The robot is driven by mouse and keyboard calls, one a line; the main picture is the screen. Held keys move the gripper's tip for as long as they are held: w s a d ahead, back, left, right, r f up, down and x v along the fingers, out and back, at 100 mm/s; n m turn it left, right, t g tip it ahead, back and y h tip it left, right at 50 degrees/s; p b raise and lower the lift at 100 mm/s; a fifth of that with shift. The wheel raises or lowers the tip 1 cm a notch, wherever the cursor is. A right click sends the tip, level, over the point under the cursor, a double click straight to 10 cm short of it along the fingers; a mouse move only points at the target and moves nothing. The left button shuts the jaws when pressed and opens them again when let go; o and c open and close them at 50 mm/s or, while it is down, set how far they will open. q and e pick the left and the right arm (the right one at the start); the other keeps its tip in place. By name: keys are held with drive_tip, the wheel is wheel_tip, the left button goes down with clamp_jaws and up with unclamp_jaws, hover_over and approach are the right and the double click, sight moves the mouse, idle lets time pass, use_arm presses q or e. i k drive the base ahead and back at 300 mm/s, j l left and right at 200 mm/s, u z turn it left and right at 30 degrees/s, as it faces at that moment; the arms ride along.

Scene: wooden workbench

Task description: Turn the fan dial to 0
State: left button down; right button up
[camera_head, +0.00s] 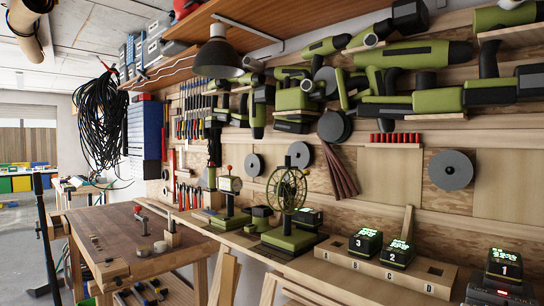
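The fan (287,190) stands on the narrow bench ledge along the back wall, near the middle of the view. It has a round wire cage, a thin upright and a green base (289,237). A dial on the fan is too small to make out, so its setting cannot be read. Neither of my grippers shows in the view, and nothing is seen touching the fan.
A wooden block marked with letters (375,269) carries dark boxes with green-lit numbers (366,241). Right of it is a charger-like box marked 1 (503,266). A green gauge-like device (229,185) stands left of the fan. A wooden workbench (115,225) stands at left.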

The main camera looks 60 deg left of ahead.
sight(287, 158)
drive_tip(key=k+j+u, duration=0.1)
drive_tip(key=u, duration=0.35)
drive_tip(key=k+j+u, duration=0.1)
drive_tip(key=j+u, duration=0.3)
drive_tip(key=l, duration=0.1)
